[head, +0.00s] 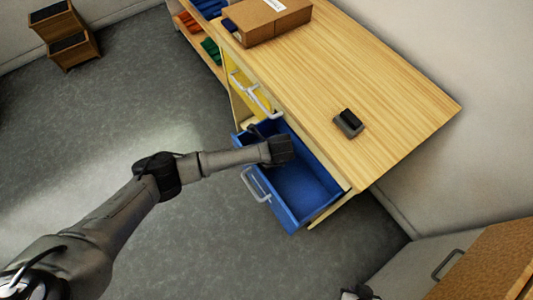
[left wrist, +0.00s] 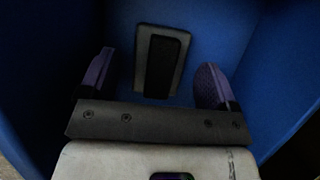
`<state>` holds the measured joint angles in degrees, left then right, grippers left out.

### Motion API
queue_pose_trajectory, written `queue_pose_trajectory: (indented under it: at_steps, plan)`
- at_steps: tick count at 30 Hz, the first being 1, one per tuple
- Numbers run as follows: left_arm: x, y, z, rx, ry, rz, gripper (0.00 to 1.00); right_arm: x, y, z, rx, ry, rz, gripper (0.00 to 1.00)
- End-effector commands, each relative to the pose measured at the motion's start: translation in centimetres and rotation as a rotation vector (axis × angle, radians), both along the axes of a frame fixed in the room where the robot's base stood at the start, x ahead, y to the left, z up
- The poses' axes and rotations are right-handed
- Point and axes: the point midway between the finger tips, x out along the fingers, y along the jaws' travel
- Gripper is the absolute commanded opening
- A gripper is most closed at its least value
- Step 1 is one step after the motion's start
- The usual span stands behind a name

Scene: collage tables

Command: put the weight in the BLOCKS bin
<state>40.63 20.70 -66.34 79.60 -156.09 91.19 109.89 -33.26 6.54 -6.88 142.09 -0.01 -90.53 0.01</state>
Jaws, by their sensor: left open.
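In the left wrist view, a dark block on a grey base (left wrist: 161,62), possibly the weight, lies on the floor of the blue drawer (left wrist: 215,30). The open left gripper (left wrist: 155,85) has one purple-padded finger on each side of it, apart from it. In the head view, my left gripper (head: 280,150) reaches into the open blue drawer (head: 310,190) and hides that block. A similar dark block on a grey base (head: 348,123) lies on the wooden tabletop. Part of my right gripper (head: 360,293) shows at the bottom edge; its fingers are unclear. I can read no BLOCKS label.
A cardboard box (head: 268,18) sits on the wooden tabletop (head: 390,90). A yellow drawer front (head: 250,90) is beside the blue drawer. Shelves to the left hold orange (head: 187,22) and green (head: 211,50) things. A brown cabinet (head: 490,265) stands at lower right.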

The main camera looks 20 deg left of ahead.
Motion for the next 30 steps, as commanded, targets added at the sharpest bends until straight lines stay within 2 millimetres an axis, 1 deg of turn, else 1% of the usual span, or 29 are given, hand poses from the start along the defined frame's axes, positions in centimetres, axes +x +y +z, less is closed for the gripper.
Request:
queue_pose_trajectory:
  at_steps: [1, 6, 12, 15, 21, 30]
  plan:
    - [-0.1, -0.3, 1.1, -0.003, -0.003, -0.002, 0.84, 0.0, 0.0, 0.6, 0.000, 0.000, 0.000, 0.00]
    - [-0.8, -1.4, 4.1, -0.003, -0.003, -0.004, 0.84, 0.0, -0.1, 1.6, -0.004, -0.001, 0.003, 0.00]
    - [-1.5, -2.5, 7.3, -0.002, -0.003, -0.002, 0.84, 0.0, -0.3, 2.5, -0.011, -0.001, 0.007, 0.00]
    - [-1.8, -2.9, 8.5, -0.002, -0.003, -0.002, 0.84, 0.0, -0.3, 2.8, -0.011, -0.001, 0.007, 0.00]
    - [-2.1, -3.4, 9.8, -0.001, -0.002, -0.001, 0.84, 0.0, -0.3, 3.1, -0.009, 0.000, 0.006, 0.00]
    - [-2.2, -3.5, 10.1, -0.002, -0.001, -0.001, 0.84, 0.0, -0.1, 3.1, -0.004, -0.001, 0.003, 0.00]
